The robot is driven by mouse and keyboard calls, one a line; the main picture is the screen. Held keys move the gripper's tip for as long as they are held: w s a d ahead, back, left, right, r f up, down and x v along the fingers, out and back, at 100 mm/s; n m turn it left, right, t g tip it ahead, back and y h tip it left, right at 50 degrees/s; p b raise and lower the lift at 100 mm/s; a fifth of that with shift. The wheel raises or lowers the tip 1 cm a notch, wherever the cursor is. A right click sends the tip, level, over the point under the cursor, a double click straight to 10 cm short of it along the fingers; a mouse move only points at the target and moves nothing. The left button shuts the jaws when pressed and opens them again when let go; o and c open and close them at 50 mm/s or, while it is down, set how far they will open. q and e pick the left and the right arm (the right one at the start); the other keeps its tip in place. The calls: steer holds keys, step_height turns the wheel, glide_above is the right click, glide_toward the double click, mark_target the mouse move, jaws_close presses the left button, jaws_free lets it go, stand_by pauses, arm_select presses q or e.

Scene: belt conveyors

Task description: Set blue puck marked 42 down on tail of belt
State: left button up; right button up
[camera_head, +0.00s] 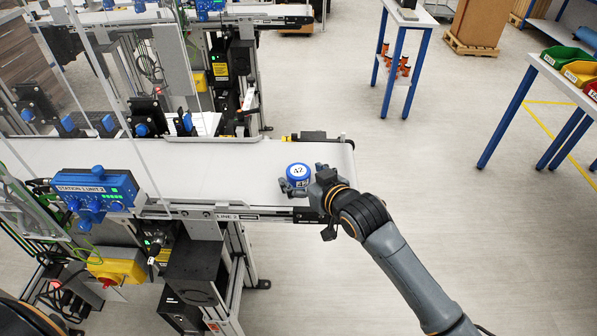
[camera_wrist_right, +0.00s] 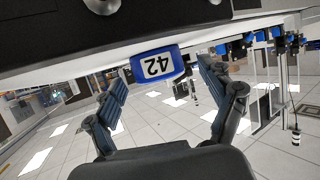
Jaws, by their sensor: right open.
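The blue puck marked 42 (camera_head: 298,172) has a white label and sits upright on the white belt (camera_head: 225,168), near the belt's right end. In the right wrist view the puck (camera_wrist_right: 157,65) appears upside down against the belt, between the two fingers. My right gripper (camera_head: 301,182) reaches in from the right and front. Its jaws (camera_wrist_right: 160,85) are open around the puck, with a visible gap to the fingers in the wrist view. Contact on the hidden side cannot be told. My left gripper is not in view.
A blue station box (camera_head: 95,188) stands at the belt's front left, with clear panels near it. A second conveyor (camera_head: 270,14) runs behind. A blue-legged table (camera_head: 408,18) and a bench with bins (camera_head: 566,70) stand to the right. The floor between is clear.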

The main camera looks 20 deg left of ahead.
steer(key=shift+x, duration=1.35)
steer(key=c, duration=1.3)
steer(key=shift+c, duration=0.5)
steer(key=shift+r, duration=0.15)
